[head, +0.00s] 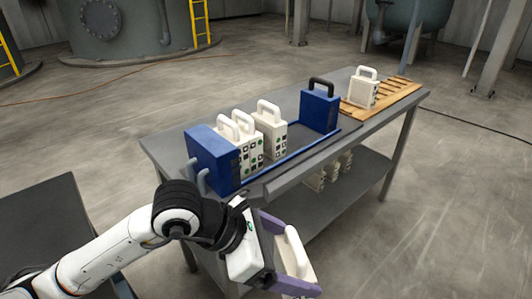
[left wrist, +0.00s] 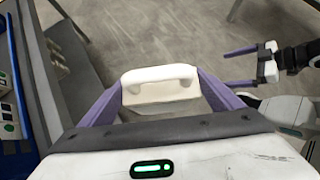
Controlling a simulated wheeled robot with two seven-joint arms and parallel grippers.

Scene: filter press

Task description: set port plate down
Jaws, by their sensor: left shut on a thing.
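My left gripper (head: 298,258) has purple fingers and is shut on a white port plate (head: 293,246) with a loop handle. It holds the plate in front of the table's near edge, clear of the table top. In the left wrist view the plate's white handle (left wrist: 160,82) sits between the two fingers; most of its body is hidden. My right gripper (left wrist: 233,67) shows at the right of the left wrist view, its fingers apart and empty. It is not in the head view.
The grey table (head: 172,146) carries the press: a blue end block (head: 215,160), several white plates (head: 268,130) and a blue plate with a black handle (head: 320,108). A wooden slatted rack (head: 400,90) holds one white plate (head: 363,93).

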